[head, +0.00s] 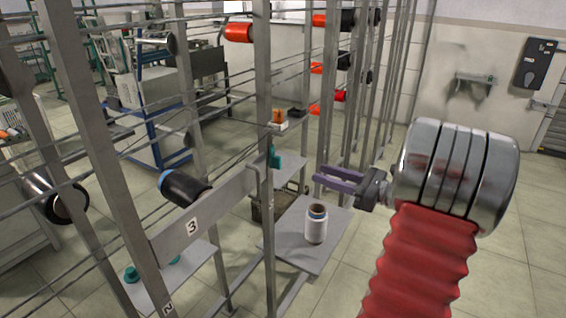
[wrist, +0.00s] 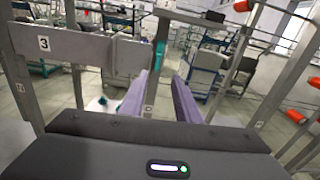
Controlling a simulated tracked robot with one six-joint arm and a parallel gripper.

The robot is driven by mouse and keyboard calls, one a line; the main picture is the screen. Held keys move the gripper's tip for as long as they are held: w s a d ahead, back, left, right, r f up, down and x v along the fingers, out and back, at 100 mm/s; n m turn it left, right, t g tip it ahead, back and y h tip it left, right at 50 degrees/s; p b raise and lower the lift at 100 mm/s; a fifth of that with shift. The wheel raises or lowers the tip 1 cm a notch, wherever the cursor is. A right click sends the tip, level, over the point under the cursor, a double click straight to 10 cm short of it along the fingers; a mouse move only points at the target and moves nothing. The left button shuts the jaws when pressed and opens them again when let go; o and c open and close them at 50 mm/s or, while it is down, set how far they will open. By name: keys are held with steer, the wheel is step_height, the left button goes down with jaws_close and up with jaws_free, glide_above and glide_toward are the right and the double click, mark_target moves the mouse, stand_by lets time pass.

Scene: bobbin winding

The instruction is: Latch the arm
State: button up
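The grey arm plate marked 3 (head: 222,207) spans between frame posts in the head view, with a black bobbin with a blue end (head: 184,187) beside it. It also shows at the left of the wrist view (wrist: 85,50). A small teal latch piece (head: 274,158) sits at the post by the plate's right end; in the wrist view a teal piece (wrist: 160,52) stands upright just beyond the fingers. My gripper (head: 318,178) has purple fingers, open and empty, to the right of that post. In the wrist view the fingers (wrist: 160,84) are apart with nothing between them. Whether the plate is seated is unclear.
A white spool with a brown top (head: 316,225) stands on a grey shelf (head: 290,245) below my gripper. Metal posts and thin rods fill the left and middle. Red and black bobbins (head: 239,33) hang farther back. Floor at the right is clear.

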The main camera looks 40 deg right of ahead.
mark_target(276, 158)
steer(key=shift+a+r, duration=0.1)
steer(key=shift+a, duration=0.05)
steer(key=shift+w, duration=0.1)
steer(key=x, duration=1.3)
steer(key=shift+w+a, duration=0.2)
steer(key=shift+w, duration=0.05)
jaws_close()
